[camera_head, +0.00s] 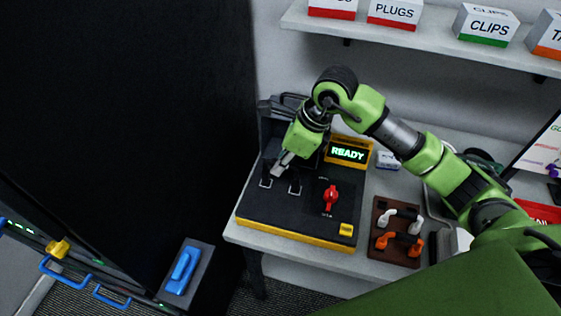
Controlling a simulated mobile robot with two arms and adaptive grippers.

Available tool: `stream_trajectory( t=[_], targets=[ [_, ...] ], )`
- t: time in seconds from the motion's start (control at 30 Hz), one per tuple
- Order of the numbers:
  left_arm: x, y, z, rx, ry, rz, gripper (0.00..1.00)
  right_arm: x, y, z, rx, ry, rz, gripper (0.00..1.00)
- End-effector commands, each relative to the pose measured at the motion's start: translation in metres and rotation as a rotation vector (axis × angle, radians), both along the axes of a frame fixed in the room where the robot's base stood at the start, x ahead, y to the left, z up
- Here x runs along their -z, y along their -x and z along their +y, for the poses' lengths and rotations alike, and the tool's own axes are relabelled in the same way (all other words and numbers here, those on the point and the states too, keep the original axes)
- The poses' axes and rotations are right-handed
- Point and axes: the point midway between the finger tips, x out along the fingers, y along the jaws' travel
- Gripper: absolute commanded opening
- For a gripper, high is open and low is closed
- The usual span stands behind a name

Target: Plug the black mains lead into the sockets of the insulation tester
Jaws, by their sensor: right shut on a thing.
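The insulation tester (258,216) lies on the bench, with a black top panel, yellow lower edge, a lit READY display (348,153), a red knob (331,197) and a yellow button (346,230). Two pale-framed sockets, the left (265,183) and the right (295,188), are on its left part. My right gripper (282,167) is low over the panel, just above and between these sockets. It is shut on the black mains lead, which is mostly hidden and hard to tell from the dark panel. I cannot tell whether a plug sits in a socket. My left gripper is not in view.
A brown rack (397,251) with white and orange leads stands right of the tester. A shelf (400,35) with labelled boxes such as CLIPS (487,26) is above. A tall black cabinet (130,110) closes off the left. My right arm covers the bench's right side.

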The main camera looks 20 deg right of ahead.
Motion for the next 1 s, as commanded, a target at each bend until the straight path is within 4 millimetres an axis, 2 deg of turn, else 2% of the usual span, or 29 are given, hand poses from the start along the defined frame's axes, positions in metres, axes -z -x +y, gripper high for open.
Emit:
stream_trajectory(
  t=[1.0],
  targets=[
    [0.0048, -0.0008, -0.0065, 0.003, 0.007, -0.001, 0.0, -0.0009, 0.0002, 0.0001, -0.001, 0.0, 0.0, 0.0]
  ],
)
